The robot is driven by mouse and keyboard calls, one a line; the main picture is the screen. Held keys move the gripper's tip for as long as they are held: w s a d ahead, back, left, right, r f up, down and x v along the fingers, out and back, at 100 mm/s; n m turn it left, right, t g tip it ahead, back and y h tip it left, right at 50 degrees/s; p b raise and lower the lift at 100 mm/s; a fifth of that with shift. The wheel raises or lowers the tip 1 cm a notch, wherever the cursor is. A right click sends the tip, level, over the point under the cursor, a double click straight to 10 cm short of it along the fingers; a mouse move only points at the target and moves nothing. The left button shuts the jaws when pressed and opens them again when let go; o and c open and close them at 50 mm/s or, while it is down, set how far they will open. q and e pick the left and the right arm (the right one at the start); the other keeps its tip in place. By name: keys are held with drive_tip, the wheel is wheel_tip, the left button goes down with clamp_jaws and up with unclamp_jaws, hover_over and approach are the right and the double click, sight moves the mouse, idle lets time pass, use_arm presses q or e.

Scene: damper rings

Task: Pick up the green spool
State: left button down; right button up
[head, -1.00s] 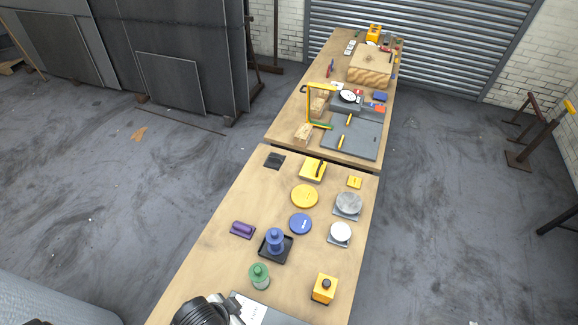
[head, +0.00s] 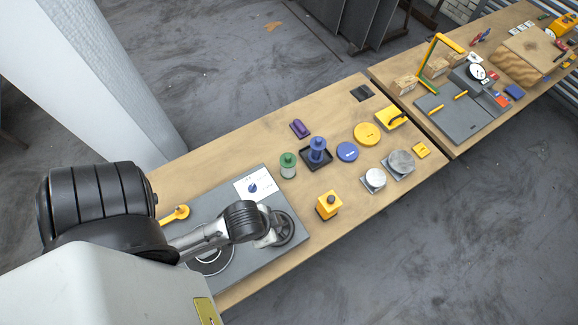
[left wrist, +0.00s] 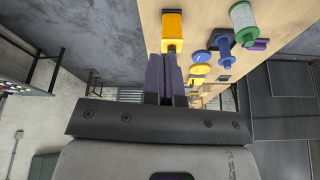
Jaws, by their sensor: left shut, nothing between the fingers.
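The green spool (head: 288,165) stands upright on the wooden bench, left of the blue spool (head: 318,150), which sits in a black tray (head: 327,162). The green spool also shows at the top right of the left wrist view (left wrist: 243,22), beyond and right of my fingers. My left gripper (left wrist: 164,58) is shut and empty, clearly apart from the spool. In the head view my left arm reaches over the grey plate, short of the spool, and the fingertips cannot be made out. My right gripper is not in view.
A white card (head: 256,184) lies on the grey plate (head: 283,187) in front. Blue and yellow discs lie farther right.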

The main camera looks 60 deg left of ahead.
use_arm(q)
drive_tip(key=shift+a, duration=0.25)
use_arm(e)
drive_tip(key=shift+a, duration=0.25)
use_arm(q)
drive_tip(key=c, duration=1.9)
unclamp_jaws()
drive_tip(key=o, duration=0.8)
drive_tip(key=shift+d, duration=0.35)
drive_tip(key=o, duration=1.1)
drive_tip(key=shift+a, duration=0.2)
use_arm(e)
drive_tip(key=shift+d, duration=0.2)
